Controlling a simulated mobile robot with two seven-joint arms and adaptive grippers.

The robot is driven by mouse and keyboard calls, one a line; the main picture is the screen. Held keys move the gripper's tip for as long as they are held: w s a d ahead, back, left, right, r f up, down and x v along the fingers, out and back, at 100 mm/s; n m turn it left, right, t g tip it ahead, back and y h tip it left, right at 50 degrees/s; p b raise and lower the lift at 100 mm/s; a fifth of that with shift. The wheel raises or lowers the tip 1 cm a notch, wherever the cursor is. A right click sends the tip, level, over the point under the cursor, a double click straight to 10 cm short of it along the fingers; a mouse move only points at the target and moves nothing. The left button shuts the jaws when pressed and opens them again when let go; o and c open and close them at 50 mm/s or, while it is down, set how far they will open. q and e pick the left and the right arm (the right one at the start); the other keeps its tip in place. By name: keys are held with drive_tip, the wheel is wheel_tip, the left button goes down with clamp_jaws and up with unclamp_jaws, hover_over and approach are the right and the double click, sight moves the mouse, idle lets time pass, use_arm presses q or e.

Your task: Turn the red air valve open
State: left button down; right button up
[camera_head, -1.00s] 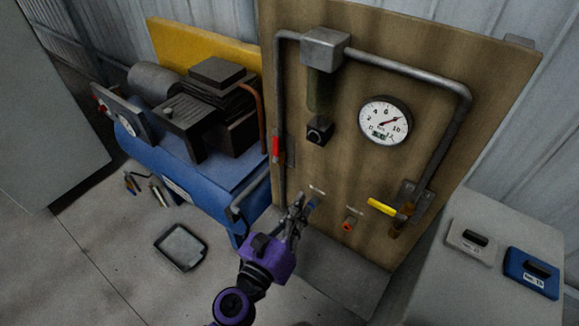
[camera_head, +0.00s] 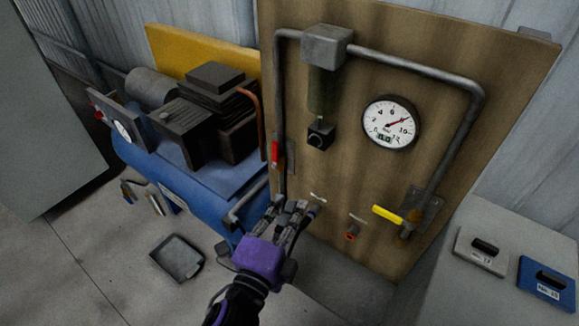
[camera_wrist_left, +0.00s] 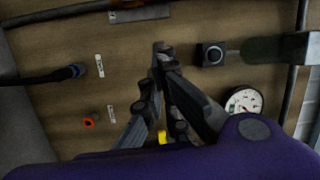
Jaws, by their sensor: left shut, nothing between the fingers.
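The red air valve (camera_head: 276,153) has a red lever standing upright along the vertical pipe at the board's left side. My left gripper (camera_head: 290,206) is shut and empty in front of the board, below and slightly right of the red lever, apart from it. In the left wrist view the gripper (camera_wrist_left: 160,52) shows its closed fingers against the brown board; the red lever does not show there. My right gripper is not in view.
The board carries a gauge (camera_head: 391,124), a black knob (camera_head: 320,134), a yellow lever (camera_head: 387,214) and a red-orange port (camera_head: 352,234). A blue compressor tank (camera_head: 160,160) stands left. A grey tray (camera_head: 177,258) lies on the floor. A grey cabinet (camera_head: 455,220) stands right.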

sight(275, 152)
use_arm(q)
drive_tip(key=w+m+p, duration=0.1)
drive_tip(key=w+m, duration=0.1)
drive_tip(key=w, duration=0.9)
drive_tip(key=shift+w+d+r, duration=0.2)
drive_tip(key=shift+w+d, duration=0.05)
drive_tip(key=shift+w, duration=0.1)
